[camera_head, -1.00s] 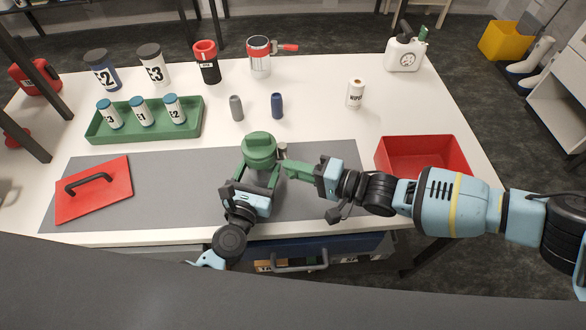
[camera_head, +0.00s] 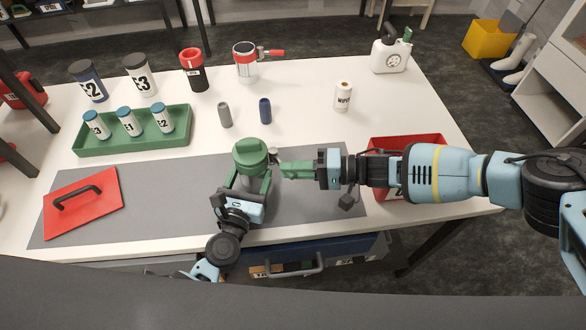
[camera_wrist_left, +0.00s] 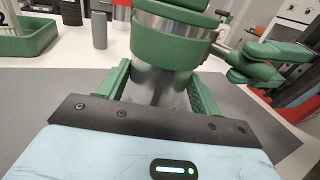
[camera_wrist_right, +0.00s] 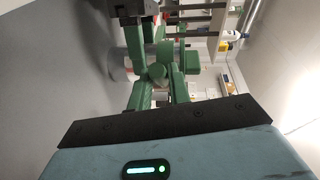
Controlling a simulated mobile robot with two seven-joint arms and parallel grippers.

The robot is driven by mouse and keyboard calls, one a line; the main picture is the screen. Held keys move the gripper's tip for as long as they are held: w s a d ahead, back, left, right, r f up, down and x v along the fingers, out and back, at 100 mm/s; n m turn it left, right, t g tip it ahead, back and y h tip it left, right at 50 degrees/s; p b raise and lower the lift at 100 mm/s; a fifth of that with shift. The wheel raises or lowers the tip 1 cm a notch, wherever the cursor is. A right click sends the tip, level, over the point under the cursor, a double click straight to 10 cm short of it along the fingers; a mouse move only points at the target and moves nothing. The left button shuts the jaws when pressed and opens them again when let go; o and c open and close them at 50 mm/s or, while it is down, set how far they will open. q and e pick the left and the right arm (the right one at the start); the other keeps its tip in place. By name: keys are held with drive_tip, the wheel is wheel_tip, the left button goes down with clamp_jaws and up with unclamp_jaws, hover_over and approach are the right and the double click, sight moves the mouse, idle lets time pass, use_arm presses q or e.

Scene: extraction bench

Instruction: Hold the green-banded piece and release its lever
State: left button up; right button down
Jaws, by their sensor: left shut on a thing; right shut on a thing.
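The green-banded piece (camera_head: 250,154) is a metal cylinder with a green top and band, upright over the grey mat. My left gripper (camera_head: 247,186) is shut around its body from the front. In the left wrist view the green band (camera_wrist_left: 170,45) sits just above my fingers, which flank the metal wall. My right gripper (camera_head: 285,169) comes in from the right and is shut on the lever at the piece's side. The lever's metal stem (camera_wrist_left: 224,50) shows in the left wrist view; its grip is mostly hidden between my green fingers.
The grey mat (camera_head: 150,205) carries a red lid with a handle (camera_head: 84,201) at left. A green tray (camera_head: 130,145) holds several bottles. A red bin (camera_head: 405,140) lies partly behind my right arm. A red-banded piece with a red lever (camera_head: 244,62) stands at the back.

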drive_tip(key=shift+w+d, duration=0.15)
drive_tip(key=shift+w, duration=0.15)
drive_tip(key=c, duration=1.7)
unclamp_jaws()
drive_tip(key=o, duration=0.4)
drive_tip(key=shift+s, duration=0.2)
drive_tip(key=d+r, duration=0.1)
drive_tip(key=d, duration=0.6)
drive_tip(key=shift+d, duration=0.2)
drive_tip(key=shift+s, duration=0.1)
